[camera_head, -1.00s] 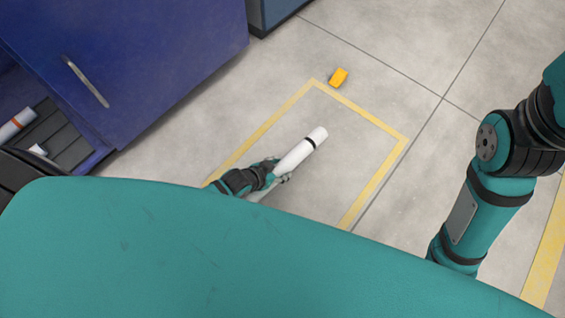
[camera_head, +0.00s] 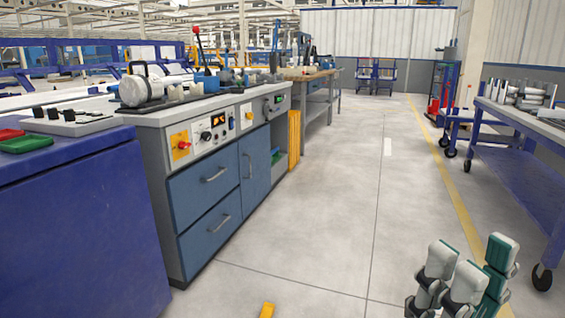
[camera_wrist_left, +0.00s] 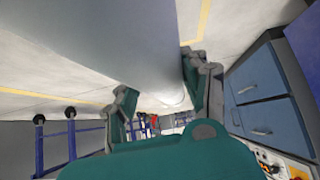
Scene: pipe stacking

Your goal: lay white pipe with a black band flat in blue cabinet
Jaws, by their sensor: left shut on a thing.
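The white pipe (camera_wrist_left: 125,45) fills the upper middle of the left wrist view, close to the camera. Its black band is not visible there. My left gripper (camera_wrist_left: 160,95) has its fingers on either side of the pipe and is shut on it. The left gripper and pipe are out of the head view. The dark blue cabinet (camera_head: 80,245) stands at the left of the head view; its inside is not visible. My right gripper (camera_head: 468,272) is at the lower right of the head view, fingers up and apart, open and empty.
A grey-blue workbench with drawers (camera_head: 205,190) stands beside the blue cabinet. A blue cart (camera_head: 520,170) stands at the right. The floor between bench and cart is clear.

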